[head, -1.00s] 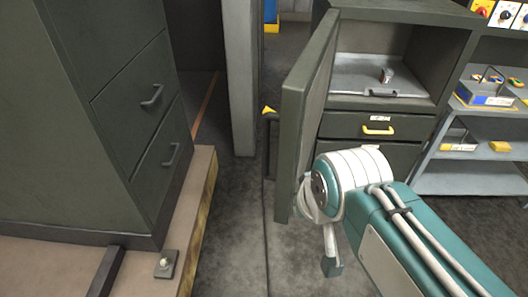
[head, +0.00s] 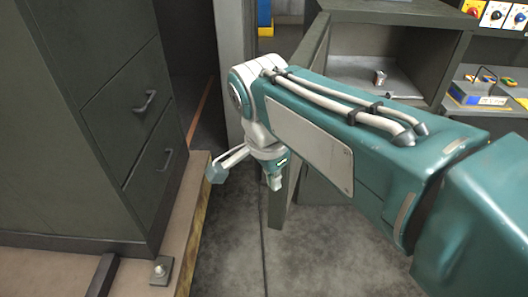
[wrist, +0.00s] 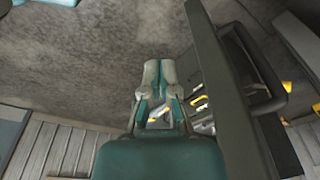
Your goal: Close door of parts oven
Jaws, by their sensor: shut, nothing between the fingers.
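The parts oven (head: 395,14) is a dark grey-green cabinet in the head view, with its compartment showing. Its door (head: 317,45) stands open, swung out toward me on the compartment's left side. My arm hides the middle of the door. My gripper (head: 273,182) hangs low on the left side of the door, its fingers shut and empty. In the wrist view the shut fingers (wrist: 159,72) are at the centre, and the door edge (wrist: 222,85) runs close along their right. A dark loop handle (wrist: 262,62) shows beyond that edge. Contact with the door cannot be told.
A metal part (head: 380,77) sits on the tray (head: 350,68) inside the oven. A dark drawer cabinet (head: 95,110) stands on a raised platform (head: 197,190) at left. Shelves (head: 490,125) stand at right. Grey floor (head: 235,240) is clear between platform and door.

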